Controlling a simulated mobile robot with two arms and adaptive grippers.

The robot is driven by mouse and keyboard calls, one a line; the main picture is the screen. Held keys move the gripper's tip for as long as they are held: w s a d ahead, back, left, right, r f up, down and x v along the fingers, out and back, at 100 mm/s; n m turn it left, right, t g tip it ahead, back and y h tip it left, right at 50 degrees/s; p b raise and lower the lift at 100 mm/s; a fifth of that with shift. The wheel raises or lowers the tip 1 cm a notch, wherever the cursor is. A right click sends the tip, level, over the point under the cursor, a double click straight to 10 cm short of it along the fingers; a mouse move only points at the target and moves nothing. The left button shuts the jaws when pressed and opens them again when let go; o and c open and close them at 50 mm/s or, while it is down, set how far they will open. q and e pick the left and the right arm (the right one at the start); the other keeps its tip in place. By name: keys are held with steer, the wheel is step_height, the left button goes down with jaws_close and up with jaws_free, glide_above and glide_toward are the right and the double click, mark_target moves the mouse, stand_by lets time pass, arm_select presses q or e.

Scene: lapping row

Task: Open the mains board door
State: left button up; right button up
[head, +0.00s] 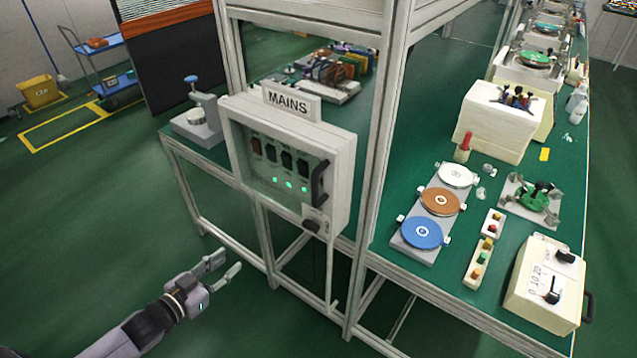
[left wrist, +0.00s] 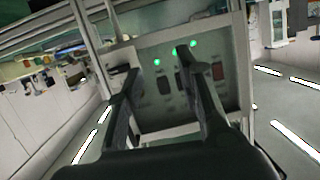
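The mains board (head: 341,177) is a pale grey box under a "MAINS" sign (head: 291,103), fixed to the frame. Its door has a dark window (head: 285,165), with switches and green lights showing through it, and looks closed. A black upright handle (head: 320,183) is on the door's right side. My left gripper (head: 226,265) is open and empty, below and left of the board, apart from it. In the left wrist view its two fingers (left wrist: 165,80) are spread, with the board (left wrist: 185,95) beyond them, seen inverted. My right gripper is not in view.
Frame posts (head: 380,130) stand right beside the board. A green bench (head: 400,275) with polishing discs and a control box (head: 545,285) is to the right. The floor around my left gripper is clear.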

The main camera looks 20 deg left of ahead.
mark_target(315, 202)
arm_select(q)
steer(key=d+r+m+t+h+p, duration=0.1)
steer(key=d+r+h, duration=0.2)
steer(key=d+r, duration=0.35)
steer(key=d+r+m+h, duration=0.2)
steer(key=d+r, duration=0.1)
steer(key=r, duration=0.7)
steer(key=p+x, duration=0.1)
steer(key=x, duration=0.4)
steer(key=p+x, duration=0.1)
steer(key=x, duration=0.5)
steer(key=p+x, duration=0.2)
steer(key=x, duration=0.3)
steer(key=shift+w+d+r, duration=0.15)
steer(key=shift+d, duration=0.35)
steer(key=shift+c, duration=0.4)
jaws_close()
